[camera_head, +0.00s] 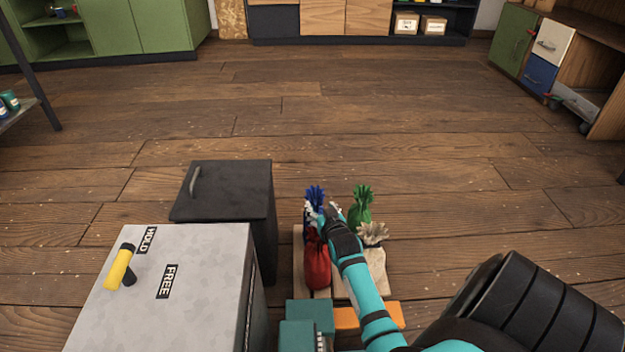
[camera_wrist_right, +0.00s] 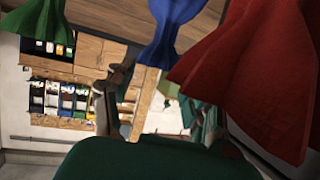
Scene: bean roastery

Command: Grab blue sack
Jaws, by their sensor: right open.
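The blue sack (camera_head: 315,193) stands at the back left of a group of sacks on a wooden pallet (camera_head: 298,252). Its tied top shows, while my right gripper and the red sack (camera_head: 317,265) hide much of its body. My right gripper (camera_head: 321,211) is open at the blue sack's upper front, above the red sack. I cannot tell whether it touches the blue sack. In the right wrist view the blue sack (camera_wrist_right: 174,28) hangs in from the top, beyond the fingers, with the red sack (camera_wrist_right: 262,75) close on the right. My left gripper is out of view.
A green sack (camera_head: 361,207) and a beige sack (camera_head: 374,262) stand right of my right forearm. A dark cabinet (camera_head: 222,190) and a grey box with a yellow-handled lever (camera_head: 119,268) stand to the left. The floor behind the pallet is clear.

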